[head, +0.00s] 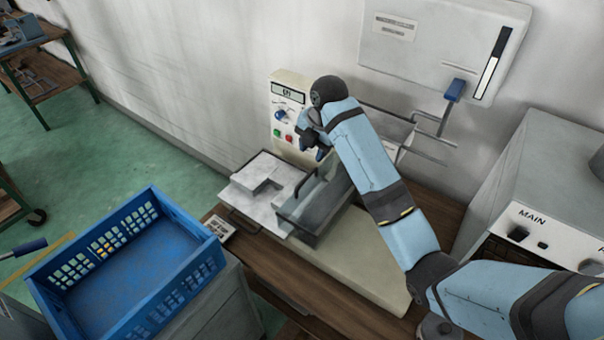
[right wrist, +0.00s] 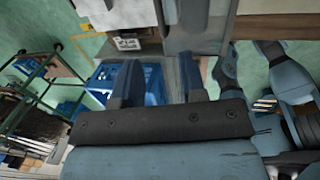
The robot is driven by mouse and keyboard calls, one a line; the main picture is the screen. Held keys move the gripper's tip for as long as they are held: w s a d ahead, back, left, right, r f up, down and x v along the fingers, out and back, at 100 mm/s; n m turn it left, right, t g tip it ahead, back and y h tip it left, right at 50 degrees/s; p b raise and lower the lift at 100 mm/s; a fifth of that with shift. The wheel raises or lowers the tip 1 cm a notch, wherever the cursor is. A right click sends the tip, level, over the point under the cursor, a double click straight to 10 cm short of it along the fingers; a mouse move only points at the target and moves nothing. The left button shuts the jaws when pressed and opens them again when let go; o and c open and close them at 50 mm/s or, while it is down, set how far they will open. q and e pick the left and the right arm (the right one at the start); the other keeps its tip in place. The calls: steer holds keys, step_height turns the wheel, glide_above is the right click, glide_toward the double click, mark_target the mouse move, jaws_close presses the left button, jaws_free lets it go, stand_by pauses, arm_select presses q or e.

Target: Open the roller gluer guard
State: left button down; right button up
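The roller gluer (head: 290,120) stands on the wooden bench against the wall, its cream control panel facing me. Its grey, see-through guard (head: 298,212) looks lowered over the rollers, beside a pale metal plate; my right forearm hides part of it. My right gripper (head: 314,148) is above the guard, in front of the control panel, and looks apart from the guard. In the right wrist view its two fingers (right wrist: 158,82) are spread, with nothing seen between them.
A blue crate (head: 185,284) stands at the front left. A grey machine marked MAIN (head: 545,190) is on the right. A wall box (head: 440,45) with a blue-handled lever (head: 455,90) is behind my right arm. Green floor is open at the left.

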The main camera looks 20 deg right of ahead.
mark_target(305, 179)
steer(key=f, duration=0.3)
steer(key=w+a+f+p, duration=0.1)
steer(key=f, duration=0.7)
steer(key=shift+w+a, duration=0.15)
steer(key=shift+w, duration=0.25)
jaws_close()
